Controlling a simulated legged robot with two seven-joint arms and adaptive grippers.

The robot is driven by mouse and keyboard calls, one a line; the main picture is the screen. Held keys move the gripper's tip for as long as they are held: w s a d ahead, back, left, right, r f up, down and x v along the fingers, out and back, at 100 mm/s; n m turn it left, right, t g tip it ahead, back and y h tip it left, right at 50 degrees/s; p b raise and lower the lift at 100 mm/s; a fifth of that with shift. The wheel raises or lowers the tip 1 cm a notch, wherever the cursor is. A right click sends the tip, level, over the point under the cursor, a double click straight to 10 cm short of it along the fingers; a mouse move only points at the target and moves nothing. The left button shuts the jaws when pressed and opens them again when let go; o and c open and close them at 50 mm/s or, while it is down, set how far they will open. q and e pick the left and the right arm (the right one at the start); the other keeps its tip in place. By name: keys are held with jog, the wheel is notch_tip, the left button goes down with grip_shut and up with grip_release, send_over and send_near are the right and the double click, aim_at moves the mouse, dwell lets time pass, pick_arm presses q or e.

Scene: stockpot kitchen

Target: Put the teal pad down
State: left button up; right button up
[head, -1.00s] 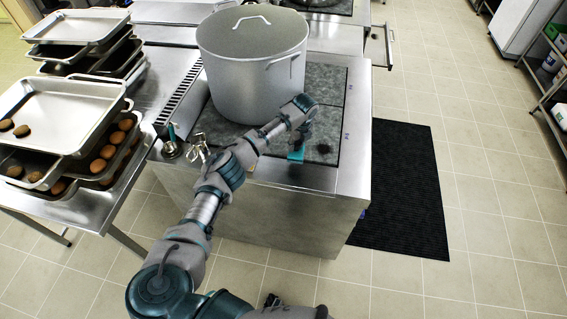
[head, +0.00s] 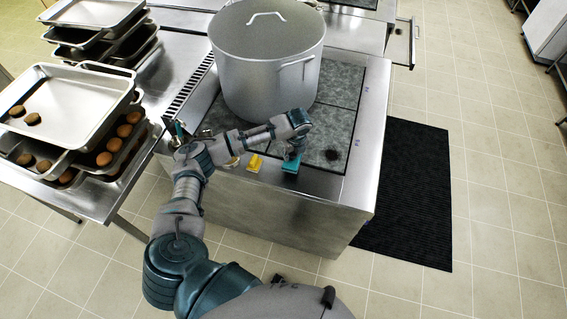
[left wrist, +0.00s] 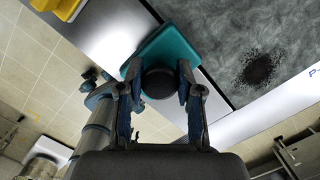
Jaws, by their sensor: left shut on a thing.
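The teal pad (head: 291,164) is at the front edge of the cooker top, over the steel rim. In the left wrist view the teal pad (left wrist: 165,50) has a round black knob (left wrist: 159,82) on its back. My left gripper (head: 291,150) is above the pad, and in the left wrist view its fingers (left wrist: 158,92) are shut on the knob, one on each side. I cannot tell whether the pad touches the surface. A dark burnt patch (head: 332,154) on the hob lies right of the pad; it also shows in the left wrist view (left wrist: 258,69). My right gripper is not in view.
A large lidded stockpot (head: 266,70) stands on the hob behind my left gripper. A yellow object (head: 254,163) sits on the front rim left of the pad. Stacked trays (head: 70,105) with round brown items stand at left. A black mat (head: 412,195) lies on the floor at right.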

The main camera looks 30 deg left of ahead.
aim_at(284, 165)
pick_arm(q)
jog(key=s, duration=0.1)
jog(key=s+a, duration=0.1)
jog(key=s, duration=0.1)
jog(key=shift+s+a+f+p, duration=0.1)
jog(key=shift+a+f+p, duration=0.1)
jog(key=shift+p, duration=0.1)
jog(key=shift+s, duration=0.35)
jog(key=shift+s+f, duration=0.15)
jog(key=shift+f, duration=0.05)
jog(key=f, duration=0.3)
jog(key=shift+d+f, duration=0.1)
jog(key=shift+d, duration=0.2)
jog(key=o, duration=1)
jog(key=shift+a+f, duration=0.1)
jog(key=shift+a, duration=0.2)
jog(key=shift+d, duration=0.1)
